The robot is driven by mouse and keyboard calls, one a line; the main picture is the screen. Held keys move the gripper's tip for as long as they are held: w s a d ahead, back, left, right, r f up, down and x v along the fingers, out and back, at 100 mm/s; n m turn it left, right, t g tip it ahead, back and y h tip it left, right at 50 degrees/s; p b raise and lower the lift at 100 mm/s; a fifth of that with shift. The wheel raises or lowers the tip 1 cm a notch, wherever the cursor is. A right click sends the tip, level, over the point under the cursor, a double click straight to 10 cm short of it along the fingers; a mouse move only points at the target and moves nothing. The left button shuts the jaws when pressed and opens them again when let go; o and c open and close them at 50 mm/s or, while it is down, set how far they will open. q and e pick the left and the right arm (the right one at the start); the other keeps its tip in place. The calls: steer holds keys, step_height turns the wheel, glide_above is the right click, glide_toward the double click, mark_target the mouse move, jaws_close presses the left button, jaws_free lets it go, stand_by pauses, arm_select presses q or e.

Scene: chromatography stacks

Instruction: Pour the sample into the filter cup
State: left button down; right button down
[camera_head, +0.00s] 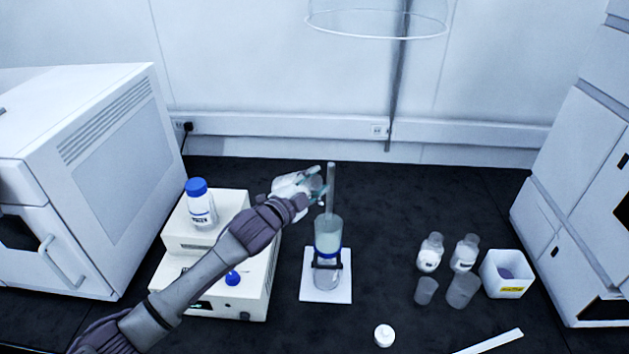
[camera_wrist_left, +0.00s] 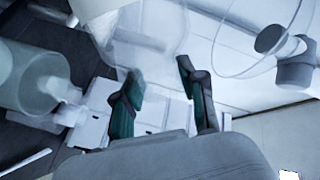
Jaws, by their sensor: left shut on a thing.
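The filter cup (camera_head: 328,232) is a clear, upright cylinder with pale contents, on a flask with a blue band and black clamp, standing on a white plate (camera_head: 313,295). My left gripper (camera_head: 316,184) is behind and left of the cup's rim, above it. It is shut on a clear sample vessel (camera_head: 317,187), partly hidden by the fingers. In the left wrist view, the green-padded fingers (camera_wrist_left: 158,92) flank this see-through vessel (camera_wrist_left: 150,40); its contents are hard to make out. A clear cylinder, apparently the filter cup (camera_wrist_left: 30,75), is at left there. My right gripper is not in view.
A grey rod (camera_head: 331,180) rises upright at the cup. A white instrument (camera_head: 252,285) bears a blue-capped bottle (camera_head: 200,208) at left. Several clear vessels (camera_head: 463,290) and a white bin (camera_head: 506,289) stand at right. A white cap (camera_head: 384,335) lies in front.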

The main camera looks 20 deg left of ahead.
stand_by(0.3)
arm_select(q)
steer(key=shift+d+f+m, duration=0.1)
steer(key=shift+f+m, duration=0.3)
steer(key=shift+m, duration=0.1)
steer(key=shift+d+f+m+b, duration=0.15)
steer(key=shift+f+m+b, duration=0.35)
steer(key=shift+m+b, duration=0.1)
steer(key=shift+s+d+f+m, duration=0.1)
steer(key=shift+f+m, duration=0.4)
steer(key=shift+f+b, duration=0.1)
steer(key=shift+b, duration=0.25)
steer(key=shift+d+f+m+y, duration=0.15)
steer(key=shift+f+m+y, duration=0.15)
steer(key=shift+f+m, duration=0.15)
